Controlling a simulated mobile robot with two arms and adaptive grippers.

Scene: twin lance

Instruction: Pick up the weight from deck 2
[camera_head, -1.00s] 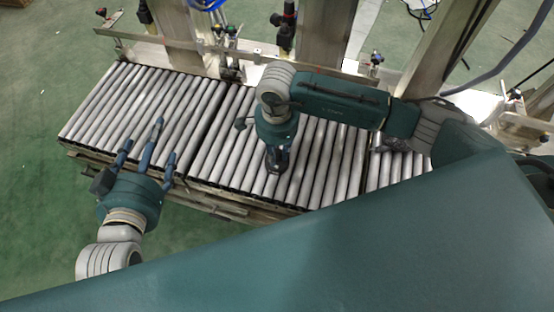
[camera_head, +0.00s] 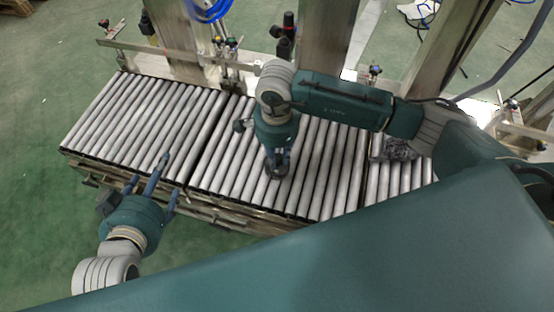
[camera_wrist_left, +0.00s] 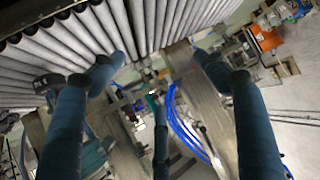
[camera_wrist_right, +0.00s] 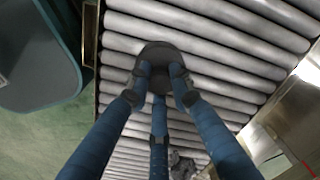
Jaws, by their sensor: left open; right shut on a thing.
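The weight (camera_head: 268,172) is a dark, round, disc-like piece over the middle roller deck (camera_head: 228,160). It also shows in the right wrist view (camera_wrist_right: 150,58). My right gripper (camera_head: 278,165) points down with its fingers closed around the weight. In the right wrist view the fingertips (camera_wrist_right: 160,85) meet at its near part. Whether the weight touches the rollers is unclear. My left gripper (camera_head: 158,178) is open and empty at the front edge of the left roller deck (camera_head: 125,110); its spread fingers (camera_wrist_left: 160,100) show in the left wrist view.
A grey crumpled thing (camera_head: 400,148) lies on the right roller deck (camera_head: 395,180). Metal posts (camera_head: 325,35) and a rail with fittings stand behind the decks. A blue hose (camera_head: 207,10) hangs at the back. Green floor (camera_head: 35,110) is free at the left.

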